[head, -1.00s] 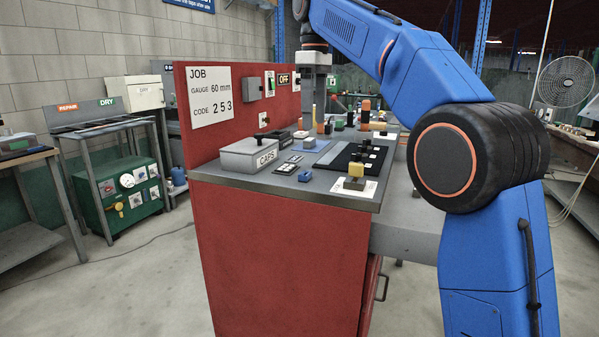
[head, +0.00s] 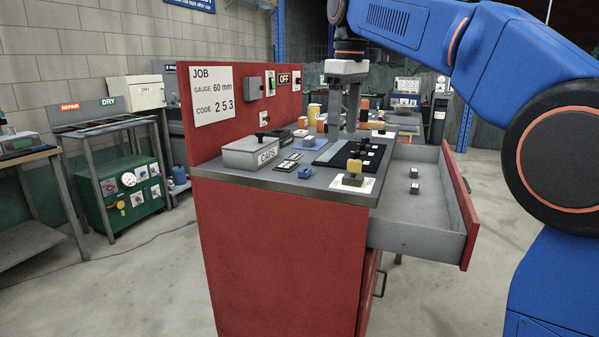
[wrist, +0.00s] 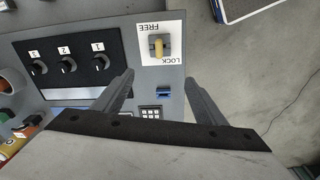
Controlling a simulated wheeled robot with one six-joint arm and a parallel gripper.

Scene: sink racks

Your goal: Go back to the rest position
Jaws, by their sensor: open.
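My gripper (head: 351,122) hangs over the red workbench's grey top, fingers pointing down and apart, with nothing between them. In the wrist view the two fingers of my gripper (wrist: 160,90) are spread wide over the bench top, and a small blue block (wrist: 164,92) shows between them, lower down on the surface. The yellow lock knob (wrist: 158,46) on its white FREE/LOCK plate lies just beyond the fingertips. The same knob shows at the bench's front corner in the head view (head: 354,168).
An open drawer (head: 415,225) sticks out on the bench's right side with two small dark blocks inside. A grey CAPS box (head: 252,153), a black panel of numbered knobs (wrist: 80,60) and several coloured pieces crowd the top. A red board (head: 225,85) stands along the left.

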